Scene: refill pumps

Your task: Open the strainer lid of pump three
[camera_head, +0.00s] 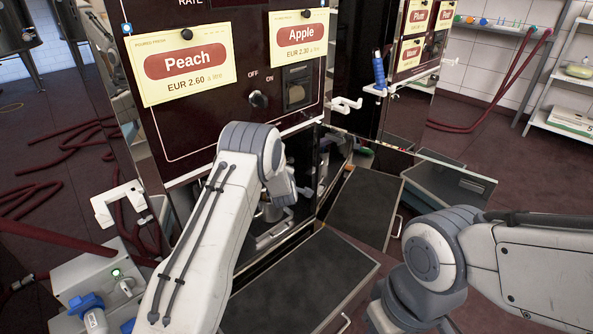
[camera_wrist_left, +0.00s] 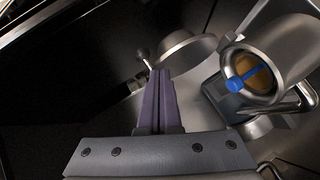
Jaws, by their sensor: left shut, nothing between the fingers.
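In the left wrist view, my left gripper (camera_wrist_left: 160,100) is shut and empty, its two dark fingers pressed together. To its right is a metal cylinder (camera_wrist_left: 214,91) with a round rim, an amber interior or window and a blue piece (camera_wrist_left: 238,83) across its front. Beyond the fingertips is a round metal disc-like part (camera_wrist_left: 188,50) with a ball-ended lever (camera_wrist_left: 143,54) on its left. I cannot tell which part is the strainer lid, nor whether the fingers touch anything. In the head view, my left forearm reaches into the pump's open lower compartment and hides the fingers. My right gripper is out of view.
The dark red pump cabinet (camera_head: 225,99) carries Peach (camera_head: 187,61) and Apple (camera_head: 302,33) signs. Dark-topped open panels or drawers (camera_head: 366,205) lie before it. Red hoses (camera_head: 50,165) lie on the left floor. A grey box (camera_head: 85,276) stands at the lower left.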

